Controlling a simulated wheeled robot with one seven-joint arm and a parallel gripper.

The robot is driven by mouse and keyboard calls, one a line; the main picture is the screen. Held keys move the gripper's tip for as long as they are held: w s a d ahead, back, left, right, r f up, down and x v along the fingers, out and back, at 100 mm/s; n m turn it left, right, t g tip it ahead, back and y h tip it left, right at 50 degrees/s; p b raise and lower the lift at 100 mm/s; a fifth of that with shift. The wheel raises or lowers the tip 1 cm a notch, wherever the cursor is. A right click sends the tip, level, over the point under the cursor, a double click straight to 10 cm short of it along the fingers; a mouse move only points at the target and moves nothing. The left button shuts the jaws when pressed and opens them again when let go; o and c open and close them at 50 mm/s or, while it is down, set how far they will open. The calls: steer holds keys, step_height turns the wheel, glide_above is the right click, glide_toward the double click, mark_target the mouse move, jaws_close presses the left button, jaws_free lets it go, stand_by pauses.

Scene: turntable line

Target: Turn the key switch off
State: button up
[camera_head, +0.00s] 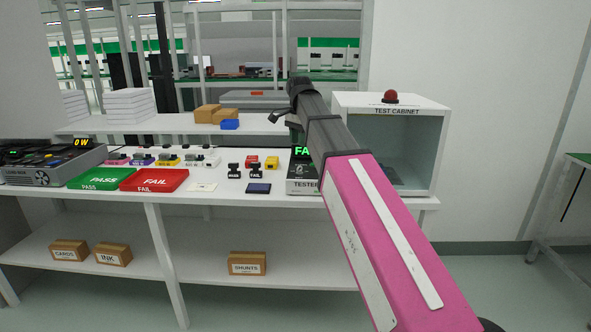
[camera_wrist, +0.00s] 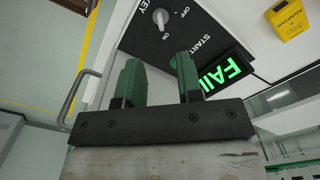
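The tester (camera_head: 303,187) stands on the bench, partly hidden behind my arm in the head view. Its black panel shows in the wrist view with the silver key switch (camera_wrist: 161,18) near the top edge, beside the printed words KEY, OFF and ON. The switch handle runs roughly up and down in that picture; I cannot tell surely which mark it points to. My gripper (camera_wrist: 158,65) is open, with two green fingers apart and nothing between them. The fingers appear below the switch in the wrist view, apart from it. A green FAIL display (camera_wrist: 220,72) is lit beside the right finger.
The test cabinet (camera_head: 391,111) with a red dome stands right of the tester. Stamps, a dark pad (camera_head: 258,188) and red FAIL tray (camera_head: 154,180) lie to the left. A yellow adapter (camera_wrist: 289,18) and a grey bar handle (camera_wrist: 80,98) show near my gripper.

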mark_target(299, 167)
step_height(299, 167, down, 11)
steer(key=shift+r, duration=0.2)
stand_by(0.3)
steer(key=shift+c, duration=0.3)
jaws_close()
